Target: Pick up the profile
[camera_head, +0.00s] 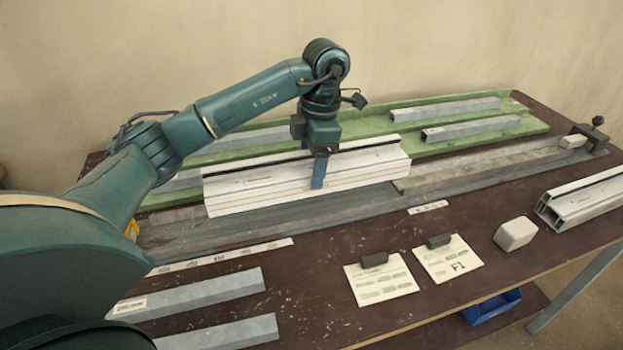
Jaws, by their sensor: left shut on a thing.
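The long white profile (254,190) with a dark slot along its top lies lengthwise at the middle of the bench, over the grey rail (300,219). My left gripper (319,178) reaches down onto it from above and is shut on it, with a blue finger against its front face. The far finger is hidden behind the profile. I cannot tell whether the profile rests on the rail or is slightly above it. My right gripper is not in view.
A green tray (535,124) with several grey bars stands behind. An end clamp (592,138) is at the far right, near another pale profile (585,203). A light block (515,234), two paper cards (381,283) and grey bars (190,295) lie in front.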

